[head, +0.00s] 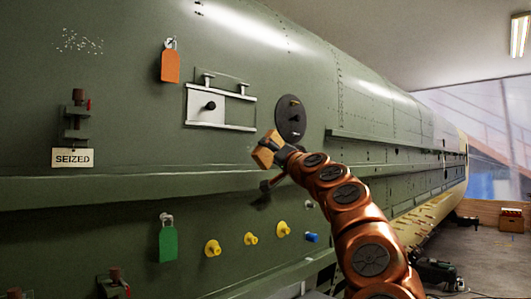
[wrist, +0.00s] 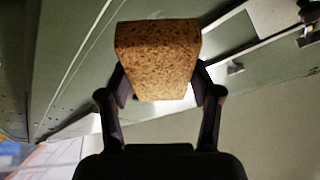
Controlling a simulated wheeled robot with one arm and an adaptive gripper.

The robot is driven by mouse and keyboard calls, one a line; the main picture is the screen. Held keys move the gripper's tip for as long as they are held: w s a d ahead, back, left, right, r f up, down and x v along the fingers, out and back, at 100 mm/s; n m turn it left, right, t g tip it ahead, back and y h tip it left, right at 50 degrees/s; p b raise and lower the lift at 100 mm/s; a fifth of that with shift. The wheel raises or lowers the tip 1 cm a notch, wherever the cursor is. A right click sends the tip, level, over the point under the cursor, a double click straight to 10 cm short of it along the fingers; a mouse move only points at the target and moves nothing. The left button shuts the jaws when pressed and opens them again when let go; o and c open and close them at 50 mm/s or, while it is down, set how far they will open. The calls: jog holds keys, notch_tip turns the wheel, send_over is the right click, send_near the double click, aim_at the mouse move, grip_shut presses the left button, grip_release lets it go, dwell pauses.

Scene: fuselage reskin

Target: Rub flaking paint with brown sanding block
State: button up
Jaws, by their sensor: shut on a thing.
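The brown sanding block (wrist: 157,58) is a speckled, cork-like block. My gripper (wrist: 158,85) is shut on it, with one finger on each side in the wrist view. In the head view the block (head: 265,151) shows tan at the end of my gripper (head: 277,147), in front of the green fuselage skin and left of the round dark disc. I cannot tell whether the block touches the skin. A patch of white flecks, which looks like flaking paint (head: 80,41), is at the upper left of the fuselage, well away from the block.
The green fuselage (head: 130,130) carries a sliding panel with a knob (head: 221,107), a dark disc (head: 291,117), an orange tag (head: 170,66), a green tag (head: 168,243), a fitting labelled SEIZED (head: 74,115) and several yellow plugs (head: 213,248). A long ledge (head: 130,186) runs below.

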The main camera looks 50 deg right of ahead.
jog(key=shift+w+r+p, duration=0.15)
jog(key=shift+w+p, duration=0.15)
jog(key=shift+w, duration=0.65)
jog(key=shift+w+r+p, duration=0.2)
jog(key=shift+w+p, duration=0.15)
jog(key=shift+w, duration=0.6)
jog(key=shift+w+r+p, duration=0.15)
jog(key=shift+w+p, duration=0.15)
jog(key=shift+w, duration=0.65)
jog(key=shift+w+a, duration=0.1)
jog(key=shift+w, duration=0.2)
jog(key=shift+w+p, duration=0.3)
jog(key=shift+w, duration=0.25)
jog(key=shift+s+d+r+p, duration=0.1)
jog(key=shift+d+p, duration=0.75)
jog(key=shift+d, duration=0.15)
jog(key=shift+s+d+r+p, duration=0.1)
jog(key=shift+d+p, duration=0.7)
jog(key=shift+d, duration=0.15)
jog(key=shift+w+d+f, duration=0.1)
jog(key=shift+w+f, duration=0.05)
jog(key=shift+f, duration=0.05)
